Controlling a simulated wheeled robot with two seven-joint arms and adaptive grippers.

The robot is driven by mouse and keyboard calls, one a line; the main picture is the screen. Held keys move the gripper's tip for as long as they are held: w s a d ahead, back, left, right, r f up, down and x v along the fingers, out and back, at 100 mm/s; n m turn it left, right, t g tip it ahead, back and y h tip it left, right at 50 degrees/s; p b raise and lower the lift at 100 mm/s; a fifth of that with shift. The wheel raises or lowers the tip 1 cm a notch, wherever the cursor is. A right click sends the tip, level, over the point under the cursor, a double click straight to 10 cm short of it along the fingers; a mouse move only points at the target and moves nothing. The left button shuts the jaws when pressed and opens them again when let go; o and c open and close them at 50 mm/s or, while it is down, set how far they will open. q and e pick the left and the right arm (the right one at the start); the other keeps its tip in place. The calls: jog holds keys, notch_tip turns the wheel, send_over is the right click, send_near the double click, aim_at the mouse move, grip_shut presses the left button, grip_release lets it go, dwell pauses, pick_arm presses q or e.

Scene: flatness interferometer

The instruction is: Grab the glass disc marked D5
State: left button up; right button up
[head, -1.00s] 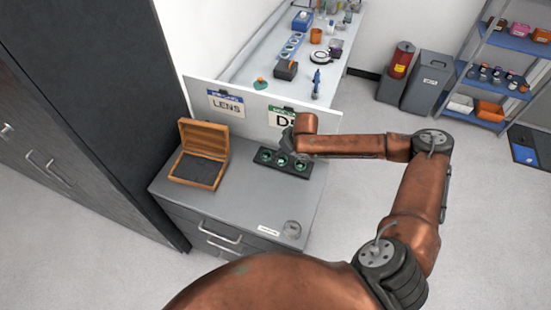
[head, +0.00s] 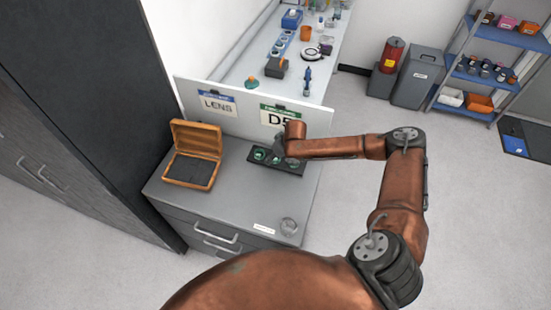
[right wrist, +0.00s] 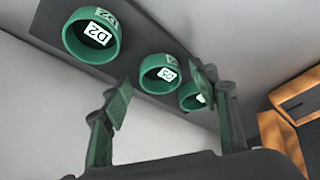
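A black holder (head: 252,160) on the grey cabinet top carries three glass discs in green rims. In the right wrist view one disc (right wrist: 91,36) is marked D2. The label on the middle disc (right wrist: 158,75) is small and tilted and seems to read D5. The third disc (right wrist: 192,97) is partly hidden by a finger, and its label is unreadable. My right gripper (right wrist: 163,98) is open and empty above the holder, its fingers on either side of the middle disc in that view, apart from it. In the head view it (head: 279,148) hides part of the holder. My left gripper is not visible.
An open wooden case (head: 194,139) with dark lining stands left of the holder. A panel with a LENS sign (head: 217,104) and a D5 sign (head: 280,117) rises behind. A small round clear item (head: 289,226) sits at the cabinet's front right. The cabinet top's front middle is clear.

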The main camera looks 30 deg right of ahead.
jog(key=c, duration=1.1)
jog(key=shift+c, duration=0.2)
jog(key=shift+r, duration=0.1)
